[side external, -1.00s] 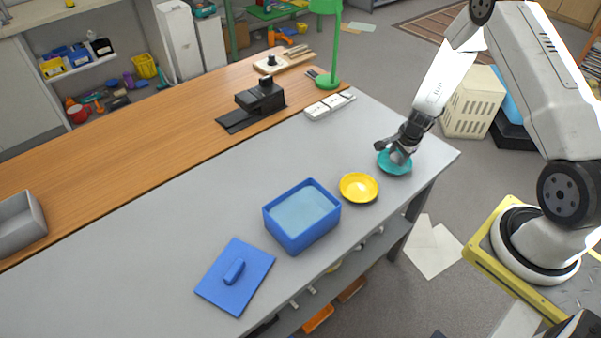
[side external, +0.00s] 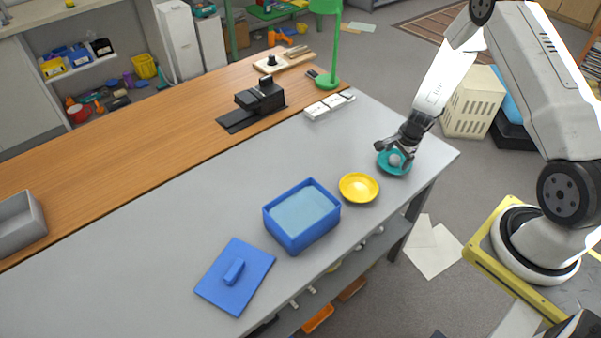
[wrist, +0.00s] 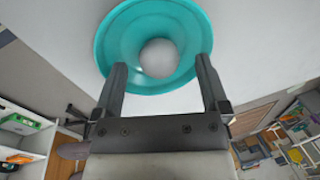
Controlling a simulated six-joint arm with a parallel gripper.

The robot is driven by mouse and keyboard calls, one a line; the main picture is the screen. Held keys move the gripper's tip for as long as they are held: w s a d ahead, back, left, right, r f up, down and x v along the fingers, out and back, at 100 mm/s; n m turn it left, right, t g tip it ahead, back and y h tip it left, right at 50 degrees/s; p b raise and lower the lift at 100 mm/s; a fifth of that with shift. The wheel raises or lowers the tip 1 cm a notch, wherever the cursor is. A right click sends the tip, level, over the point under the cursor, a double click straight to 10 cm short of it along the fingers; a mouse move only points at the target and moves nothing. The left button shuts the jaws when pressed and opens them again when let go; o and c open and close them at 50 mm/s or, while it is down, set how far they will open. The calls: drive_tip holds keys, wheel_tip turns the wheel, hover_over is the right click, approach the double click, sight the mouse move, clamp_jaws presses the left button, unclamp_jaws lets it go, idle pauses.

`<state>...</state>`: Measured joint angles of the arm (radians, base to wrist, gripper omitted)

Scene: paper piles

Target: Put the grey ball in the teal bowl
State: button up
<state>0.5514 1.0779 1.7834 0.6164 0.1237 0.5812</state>
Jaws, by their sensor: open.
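The teal bowl (side external: 399,170) stands on the grey table near its right corner. The grey ball (side external: 394,160) lies inside the bowl. In the wrist view the ball (wrist: 158,58) rests in the middle of the bowl (wrist: 110,38). My gripper (side external: 395,151) is just above the bowl. In the wrist view the fingers of my gripper (wrist: 160,72) are spread wide, with clear gaps between them and the ball. The gripper is open and holds nothing.
A yellow bowl (side external: 358,198) stands left of the teal bowl. Further left are an open blue box (side external: 277,234) and a blue lid (side external: 215,286) with a handle. White blocks (side external: 329,106) and a green lamp (side external: 334,52) stand behind. The table's middle is clear.

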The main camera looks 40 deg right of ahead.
sight(396, 157)
drive_tip(key=shift+r, duration=0.1)
drive_tip(key=shift+r, duration=3.4)
drive_tip(key=shift+a+r+n, duration=0.3)
drive_tip(key=shift+a+r, duration=0.05)
drive_tip(key=shift+r, duration=0.05)
drive_tip(key=s+a+r+n, duration=0.5)
drive_tip(key=a+r+n, duration=0.3)
drive_tip(key=a+n, duration=0.1)
drive_tip(key=s+a+r+n, duration=0.5)
drive_tip(key=a+r+n, duration=0.3)
drive_tip(key=a+n, duration=0.2)
drive_tip(key=a, duration=0.2)
drive_tip(key=shift+s+a+r, duration=0.3)
